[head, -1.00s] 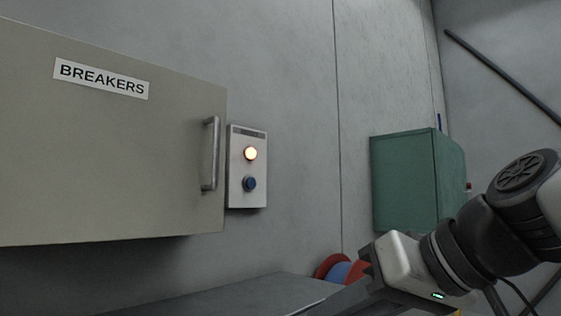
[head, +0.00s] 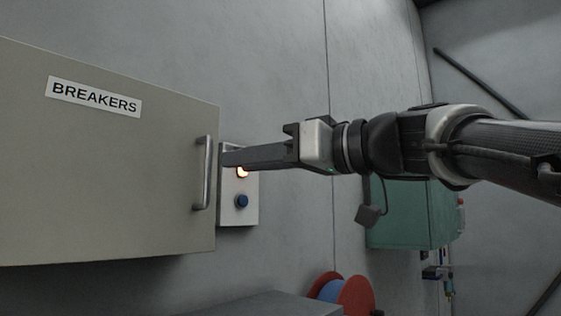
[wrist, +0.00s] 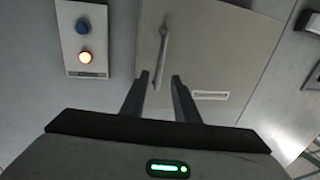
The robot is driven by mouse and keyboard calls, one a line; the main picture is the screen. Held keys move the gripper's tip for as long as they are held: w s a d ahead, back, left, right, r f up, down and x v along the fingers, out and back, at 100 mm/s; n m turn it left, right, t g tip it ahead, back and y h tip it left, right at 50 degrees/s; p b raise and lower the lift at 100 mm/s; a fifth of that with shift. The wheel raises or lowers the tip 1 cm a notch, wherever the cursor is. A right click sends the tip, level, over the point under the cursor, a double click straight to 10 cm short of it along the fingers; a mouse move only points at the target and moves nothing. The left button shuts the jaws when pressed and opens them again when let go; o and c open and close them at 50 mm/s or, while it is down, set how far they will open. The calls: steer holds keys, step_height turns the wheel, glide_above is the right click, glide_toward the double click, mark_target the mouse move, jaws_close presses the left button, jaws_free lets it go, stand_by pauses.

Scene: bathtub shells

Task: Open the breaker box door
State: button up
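The breaker box door (head: 100,170) is a grey-beige panel labelled BREAKERS, shut, with a vertical metal bar handle (head: 207,173) near its right edge. My gripper (head: 225,159) reaches in from the right, level with the upper handle, its tips just right of the bar and in front of the button panel. In the wrist view my gripper (wrist: 161,76) is open and empty, its two fingers apart. The handle (wrist: 160,55) shows ahead of the gap between the fingertips, apart from them, and the door (wrist: 225,50) lies behind it.
A white button panel (head: 240,215) with a lit orange button and a blue button (head: 241,201) is on the wall beside the box; my fingers partly cover it. A green cabinet (head: 395,225) hangs farther right. A red and blue reel (head: 345,290) stands below.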

mark_target(210, 165)
steer(key=p+x, duration=0.1)
steer(key=x, duration=0.5)
steer(key=shift+a, duration=0.1)
steer(key=shift+c, duration=0.4)
jaws_close()
